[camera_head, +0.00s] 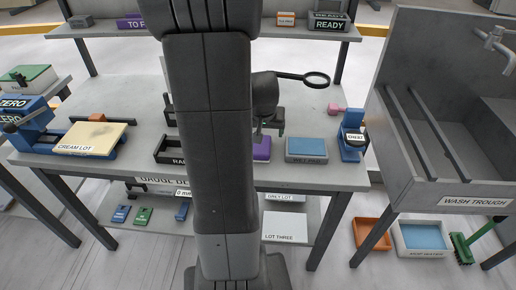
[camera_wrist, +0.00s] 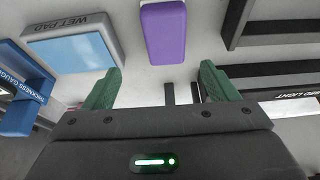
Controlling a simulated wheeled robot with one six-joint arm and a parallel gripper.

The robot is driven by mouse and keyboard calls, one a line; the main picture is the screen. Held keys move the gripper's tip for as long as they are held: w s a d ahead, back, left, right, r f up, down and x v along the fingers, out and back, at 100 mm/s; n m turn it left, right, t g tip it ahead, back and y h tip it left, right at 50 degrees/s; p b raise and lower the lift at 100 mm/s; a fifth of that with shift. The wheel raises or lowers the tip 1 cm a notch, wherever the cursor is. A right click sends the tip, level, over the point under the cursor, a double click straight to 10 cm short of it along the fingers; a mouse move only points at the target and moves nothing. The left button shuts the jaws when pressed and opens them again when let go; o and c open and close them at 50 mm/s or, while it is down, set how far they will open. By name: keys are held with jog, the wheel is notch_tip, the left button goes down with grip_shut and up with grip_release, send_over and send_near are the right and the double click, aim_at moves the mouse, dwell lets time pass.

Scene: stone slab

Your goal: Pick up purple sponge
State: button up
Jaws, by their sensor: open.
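The purple sponge (camera_wrist: 163,32) lies flat on the grey slab, at the top middle of the wrist view, a rounded block with a paler end. In the head view the purple sponge (camera_head: 262,149) shows just right of my arm, which covers part of it. My gripper (camera_wrist: 160,88) is open, with two green fingers spread apart and nothing between them. In the wrist view the sponge lies beyond the fingertips, roughly in line with the gap and apart from both fingers.
A wet pad tray (camera_wrist: 75,42) with a blue top stands beside the sponge. A dark tray (camera_wrist: 236,22) stands on its other side. A blue thickness gauge (camera_wrist: 22,100) is beyond the wet pad. In the head view, a wash trough (camera_head: 440,190) is at right and a magnifier (camera_head: 317,87) stands behind.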

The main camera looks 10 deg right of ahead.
aim_at(262, 145)
jog(key=x, duration=0.3)
jog(key=shift+w+a+f, duration=0.15)
jog(key=shift+a+f, duration=0.05)
jog(key=shift+a, duration=0.1)
jog(key=shift+s+a+x, duration=0.1)
jog(key=shift+s+x, duration=0.05)
jog(key=shift+x, duration=0.9)
jog(key=shift+s+a+x, duration=0.1)
jog(key=shift+s+x, duration=0.05)
jog(key=shift+x, duration=1.8)
jog(key=shift+f, duration=0.25)
jog(key=shift+c, duration=0.4)
jog(key=c, duration=1)
